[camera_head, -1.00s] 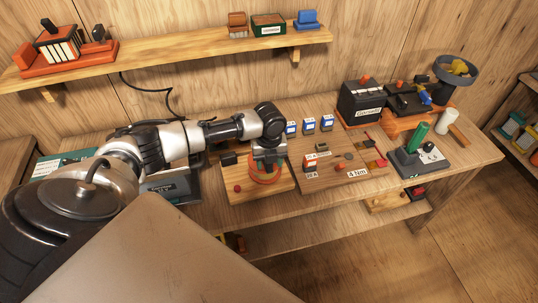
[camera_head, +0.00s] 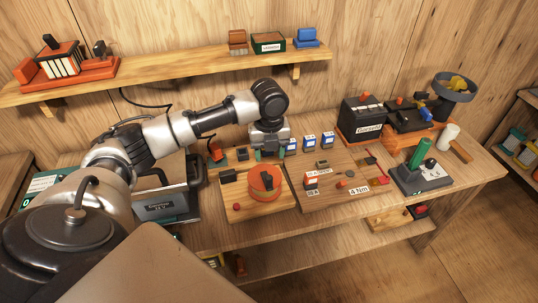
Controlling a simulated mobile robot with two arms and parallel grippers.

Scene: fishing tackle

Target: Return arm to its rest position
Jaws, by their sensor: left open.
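My left arm comes in from the left and bends down at its wrist over the back of the workbench. My left gripper (camera_head: 271,153) points down behind the orange round piece (camera_head: 265,180), apart from it and empty as far as I can see. The orange piece, with a dark handle on top, sits on a wooden board (camera_head: 250,205). My right gripper is not in the view.
A second board (camera_head: 340,196) with small parts and labels lies to the right. Small blue-and-white boxes (camera_head: 310,142) stand behind it. A black battery (camera_head: 362,118) and a grey base with a green handle (camera_head: 420,170) stand farther right. A shelf (camera_head: 200,75) runs along the wall.

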